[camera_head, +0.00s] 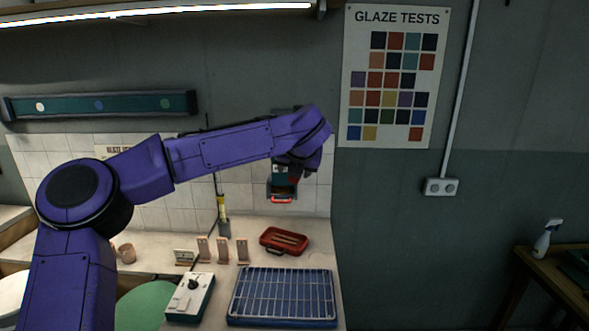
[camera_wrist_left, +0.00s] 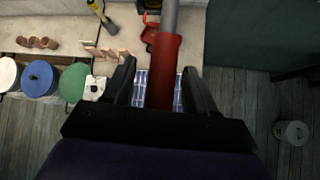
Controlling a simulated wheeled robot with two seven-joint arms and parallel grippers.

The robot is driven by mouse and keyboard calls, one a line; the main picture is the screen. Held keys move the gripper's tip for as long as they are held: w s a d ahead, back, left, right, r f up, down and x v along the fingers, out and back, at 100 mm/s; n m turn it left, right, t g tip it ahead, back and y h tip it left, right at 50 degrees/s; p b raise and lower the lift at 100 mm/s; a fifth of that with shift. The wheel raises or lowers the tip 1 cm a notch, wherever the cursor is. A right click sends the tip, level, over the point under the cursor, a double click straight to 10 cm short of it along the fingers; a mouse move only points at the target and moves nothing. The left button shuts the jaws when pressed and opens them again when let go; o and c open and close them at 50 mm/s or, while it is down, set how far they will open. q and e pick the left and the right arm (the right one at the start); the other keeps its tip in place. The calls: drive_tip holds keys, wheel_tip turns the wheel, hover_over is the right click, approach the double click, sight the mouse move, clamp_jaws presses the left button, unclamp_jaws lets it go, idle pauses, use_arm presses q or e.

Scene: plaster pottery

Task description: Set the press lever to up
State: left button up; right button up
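The press lever shows in the left wrist view as a red grip (camera_wrist_left: 165,75) on a grey rod (camera_wrist_left: 169,16). My left gripper (camera_wrist_left: 158,70) has its two black fingers apart, one on each side of the red grip. A gap shows at the left finger; the right finger is close to the grip, and I cannot tell if it touches. In the head view, my left gripper (camera_head: 298,168) is up by the tiled wall, in front of the dark press (camera_head: 283,188). My arm hides the lever there, so its setting is unclear. My right gripper is not in view.
Below on the bench are a blue wire rack (camera_head: 283,295), a red tray (camera_head: 284,241), a white control box (camera_head: 190,296) and several small upright tiles (camera_head: 222,250). A spray bottle (camera_head: 545,240) stands on a side table at right. A bucket (camera_wrist_left: 291,132) is on the floor.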

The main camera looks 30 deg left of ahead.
use_arm(q)
drive_tip(key=shift+s+d+r, duration=0.1)
drive_tip(key=shift+s, duration=0.05)
drive_tip(key=b+v, duration=0.4)
drive_tip(key=v, duration=0.6)
drive_tip(key=shift+r, duration=0.1)
